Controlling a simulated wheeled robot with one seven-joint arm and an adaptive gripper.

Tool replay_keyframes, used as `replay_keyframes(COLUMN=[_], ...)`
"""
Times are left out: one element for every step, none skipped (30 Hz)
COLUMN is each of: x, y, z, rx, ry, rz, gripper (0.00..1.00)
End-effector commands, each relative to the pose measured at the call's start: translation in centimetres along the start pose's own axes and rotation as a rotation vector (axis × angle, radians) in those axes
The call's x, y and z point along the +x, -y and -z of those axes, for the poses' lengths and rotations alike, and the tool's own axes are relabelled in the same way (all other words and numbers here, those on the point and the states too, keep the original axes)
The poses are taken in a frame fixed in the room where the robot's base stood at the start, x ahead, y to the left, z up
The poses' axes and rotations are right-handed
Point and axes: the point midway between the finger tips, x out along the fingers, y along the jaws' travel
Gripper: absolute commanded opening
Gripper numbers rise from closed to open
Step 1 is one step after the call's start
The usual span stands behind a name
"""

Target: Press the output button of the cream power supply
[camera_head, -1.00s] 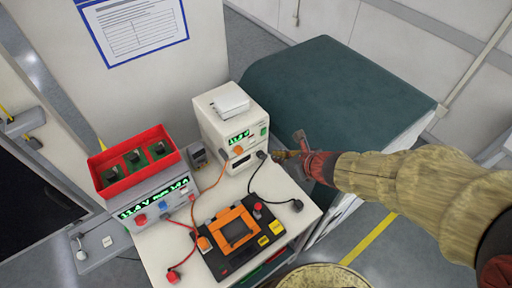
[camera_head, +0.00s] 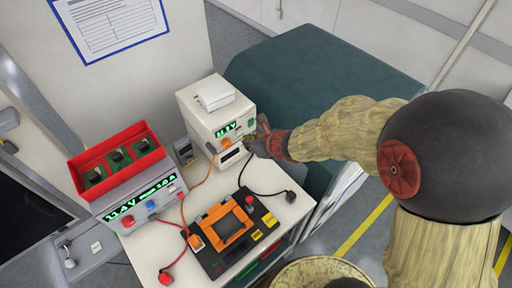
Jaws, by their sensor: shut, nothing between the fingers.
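The cream power supply (camera_head: 201,120) stands at the back of the trolley top, with a green lit display (camera_head: 228,128) and an orange plug or knob on its front. A small green patch, which may be its output button (camera_head: 251,123), shows at the right of the front panel. My gripper (camera_head: 257,140) is shut and empty, just in front of the right side of that panel. It covers the panel's lower right part. I cannot tell whether its fingertips touch the panel.
A grey power supply (camera_head: 150,199) with a red tray (camera_head: 117,160) on top stands at the left. A black and orange device (camera_head: 232,236) with cables lies in front. A dark teal-topped cabinet (camera_head: 325,85) stands behind right.

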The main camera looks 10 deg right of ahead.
Motion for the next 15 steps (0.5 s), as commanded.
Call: replay_keyframes(x=[0.4,0.6,0.83,0.96,1.07,1.17,1.23,1.28,1.31,1.33,1.33,1.33,1.32,1.32,1.32], y=[-0.08,-0.07,-0.04,-0.02,-0.01,0.0,-0.01,-0.01,-0.01,-0.01,-0.01,0.0,-0.01,0.0,-0.01], z=[-0.34,-0.53,-0.75,-0.89,-1.01,-1.11,-1.16,-1.2,-1.23,-1.24,-1.24,-1.24,-1.23,-1.24,-1.23], rx=[-0.001,-0.001,-0.001,-0.001,-0.001,-0.001,-0.001,0.0,0.0,0.0,0.0,0.0,0.0,0.0,0.0], ry=[-0.002,-0.002,-0.003,-0.002,-0.002,-0.002,-0.002,-0.002,-0.002,-0.002,-0.002,-0.002,-0.002,-0.002,-0.002], rz=[-0.002,-0.001,-0.001,0.0,0.0,0.0,0.0,0.0,0.0,0.0,0.0,0.0,0.0,0.0,0.0], gripper=[0.0,0.0,0.0,0.0,0.0,0.0,0.0,0.0,0.0,0.0,0.0,0.0,0.0,0.0,0.0])
